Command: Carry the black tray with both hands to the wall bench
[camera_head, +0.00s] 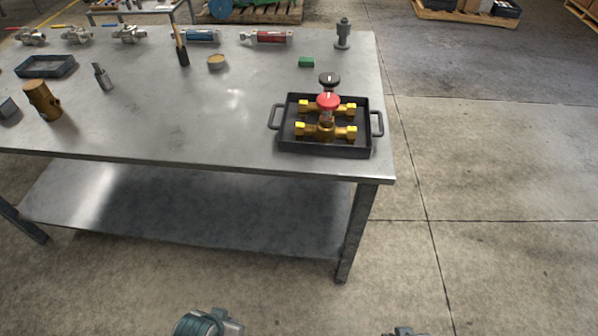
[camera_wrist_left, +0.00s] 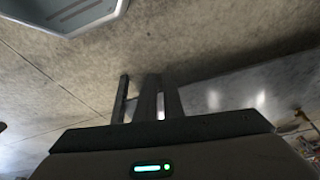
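The black tray (camera_head: 330,152) lies flat near the right front corner of the steel bench, with a handle at each short side. It holds brass fittings (camera_head: 340,132), one valve with a red knob (camera_head: 328,101) and one with a black knob (camera_head: 329,79). My left gripper (camera_head: 228,322) is at the bottom edge, well short of the bench and apart from the tray. In the left wrist view its fingers (camera_wrist_left: 161,95) stand close together with nothing visible held. Part of my right gripper (camera_head: 405,331) shows at the bottom edge; its fingers are not clear. No wall bench can be identified.
The steel bench (camera_head: 180,120) has a lower shelf (camera_head: 190,205) and front legs. On top are a green block (camera_head: 306,62), a grey fitting (camera_head: 343,35), a brass cylinder (camera_head: 42,100) and a dark open tray (camera_head: 46,67). Concrete floor to the right is clear; pallets stand behind.

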